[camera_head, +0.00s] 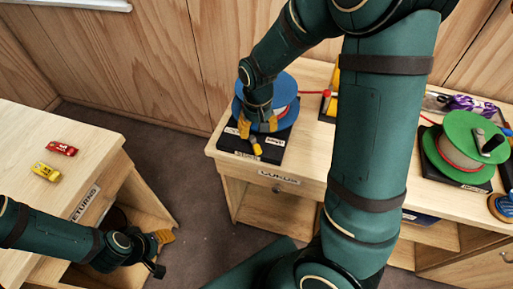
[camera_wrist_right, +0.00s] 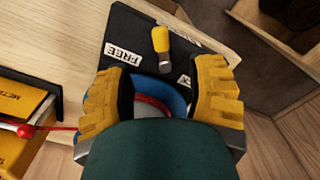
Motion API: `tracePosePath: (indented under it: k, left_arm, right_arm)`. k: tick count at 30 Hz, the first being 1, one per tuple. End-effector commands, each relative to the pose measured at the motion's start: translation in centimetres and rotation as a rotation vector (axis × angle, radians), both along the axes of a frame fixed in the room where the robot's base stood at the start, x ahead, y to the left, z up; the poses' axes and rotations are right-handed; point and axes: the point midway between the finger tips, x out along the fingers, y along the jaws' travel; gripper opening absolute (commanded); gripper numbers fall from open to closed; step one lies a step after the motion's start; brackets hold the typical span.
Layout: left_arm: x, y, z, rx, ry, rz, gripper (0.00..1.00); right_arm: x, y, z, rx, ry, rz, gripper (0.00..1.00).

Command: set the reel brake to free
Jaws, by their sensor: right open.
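The blue reel (camera_head: 284,88) stands on a black base (camera_head: 268,152) at the left end of the workbench. The brake lever has a yellow grip (camera_head: 257,146), which also shows in the right wrist view (camera_wrist_right: 160,40). It sticks out between a white FREE label (camera_wrist_right: 123,54) and a second label (camera_wrist_right: 184,81), which is partly hidden. My right gripper (camera_head: 257,127) is above the base, its yellow fingers spread wide on either side of the lever; nothing is held. My left gripper (camera_head: 160,254) is low beside the left table, its fingers apart and empty.
A red cord (camera_head: 312,92) runs right from the blue reel. A green reel (camera_head: 463,145) stands farther right on the workbench (camera_head: 312,150). Red (camera_head: 62,148) and yellow (camera_head: 46,171) carabiner-like pieces lie on the left table (camera_head: 85,150). Open floor separates the tables.

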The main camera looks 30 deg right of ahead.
Motion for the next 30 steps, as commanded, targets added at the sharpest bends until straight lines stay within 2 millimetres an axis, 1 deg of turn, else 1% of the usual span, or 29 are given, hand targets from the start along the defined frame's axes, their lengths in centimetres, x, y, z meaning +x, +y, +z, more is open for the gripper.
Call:
tracePosePath:
  k: [1, 3, 9, 12, 15, 18, 27, 28, 29, 30]
  left_arm:
    - [-0.1, 0.0, -0.4, 0.000, 0.002, -0.002, 0.47]
    - [-0.2, 0.0, -0.7, -0.001, 0.004, -0.003, 0.47]
    - [-0.4, -0.1, -1.4, -0.002, 0.010, -0.008, 0.47]
    - [-0.5, -0.1, -1.7, -0.002, 0.012, -0.009, 0.47]
    - [-0.6, -0.1, -1.8, -0.003, 0.014, -0.011, 0.47]
    - [-0.6, -0.1, -1.9, -0.004, 0.015, -0.011, 0.47]
    - [-0.6, -0.1, -1.9, -0.004, 0.015, -0.011, 0.47]
    - [-0.6, -0.1, -1.9, -0.004, 0.015, -0.011, 0.47]
    - [-0.6, -0.1, -1.9, -0.004, 0.015, -0.011, 0.47]
    - [-0.6, -0.1, -1.9, -0.003, 0.014, -0.011, 0.47]
  right_arm:
    - [-0.1, 0.0, -1.4, -0.001, 0.005, 0.000, 0.55]
    - [-0.1, 0.0, -2.8, 0.000, 0.006, 0.000, 0.55]
    - [-0.1, 0.0, -6.4, 0.000, 0.005, 0.000, 0.55]
    - [-0.1, 0.0, -7.7, 0.000, 0.003, 0.001, 0.55]
    - [-0.1, 0.0, -8.5, 0.001, 0.003, 0.001, 0.55]
    - [0.0, 0.0, -9.0, 0.001, 0.001, 0.001, 0.55]
    - [0.0, 0.0, -9.1, 0.001, 0.000, 0.001, 0.55]
    - [0.0, 0.0, -9.1, 0.001, 0.000, 0.001, 0.54]
    - [0.0, 0.0, -9.1, 0.001, 0.000, 0.001, 0.43]
    - [0.0, 0.0, -9.1, 0.001, 0.000, 0.001, 0.29]
